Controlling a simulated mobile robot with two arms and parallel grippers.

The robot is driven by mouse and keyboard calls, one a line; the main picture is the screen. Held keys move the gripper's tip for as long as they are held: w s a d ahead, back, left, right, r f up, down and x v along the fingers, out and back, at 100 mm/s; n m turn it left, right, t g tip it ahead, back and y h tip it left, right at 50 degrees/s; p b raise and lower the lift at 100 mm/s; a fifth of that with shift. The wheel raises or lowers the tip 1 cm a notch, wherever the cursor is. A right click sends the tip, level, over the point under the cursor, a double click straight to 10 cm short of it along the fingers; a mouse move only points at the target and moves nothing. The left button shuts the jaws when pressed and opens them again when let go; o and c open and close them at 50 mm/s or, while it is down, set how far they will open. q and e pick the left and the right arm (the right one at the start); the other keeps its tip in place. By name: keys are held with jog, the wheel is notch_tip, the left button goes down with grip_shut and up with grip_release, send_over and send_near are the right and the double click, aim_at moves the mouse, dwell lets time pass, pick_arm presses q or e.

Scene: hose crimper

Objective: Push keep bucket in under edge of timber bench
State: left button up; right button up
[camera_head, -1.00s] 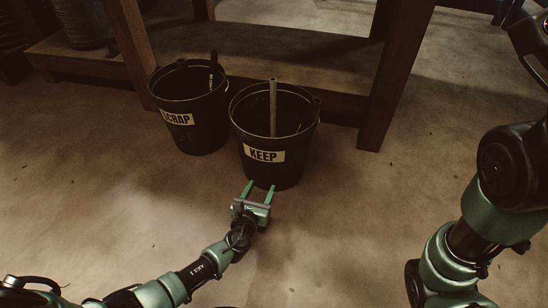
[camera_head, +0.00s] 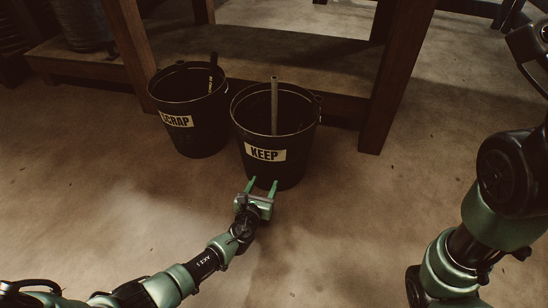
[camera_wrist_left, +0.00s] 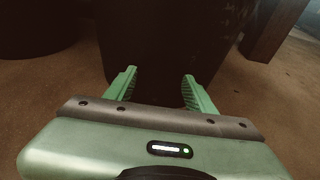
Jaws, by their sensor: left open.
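The keep bucket (camera_head: 265,173) is black with a pale KEEP label and stands upright on the floor, a grey rod leaning out of it. It stands at the front of the timber bench (camera_head: 338,106), between its two front legs. My left gripper (camera_head: 262,181) is open and empty, its green fingers pointing at the bucket's lower front wall. In the left wrist view the fingers (camera_wrist_left: 160,82) reach up to the dark bucket wall (camera_wrist_left: 165,45); I cannot tell whether they touch it. My right gripper is out of view; only my right arm shows.
The scrap bucket (camera_head: 197,142), black with a SCRAP label, stands just left of the keep bucket. A bench leg (camera_head: 395,80) stands to the right. The bench's low shelf (camera_head: 300,70) runs behind the buckets. The floor (camera_head: 130,220) in front is clear.

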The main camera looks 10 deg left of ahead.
aim_at(266, 178)
pick_arm(q)
jog(key=shift+w+d+r+b, duration=0.1)
jog(key=shift+w+b, duration=1.3)
jog(key=shift+w, duration=2.25)
jog(key=shift+s, duration=0.1)
jog(key=s+p, duration=0.2)
jog(key=s, duration=0.2)
jog(key=shift+s+p, duration=0.3)
jog(key=shift+s, duration=0.65)
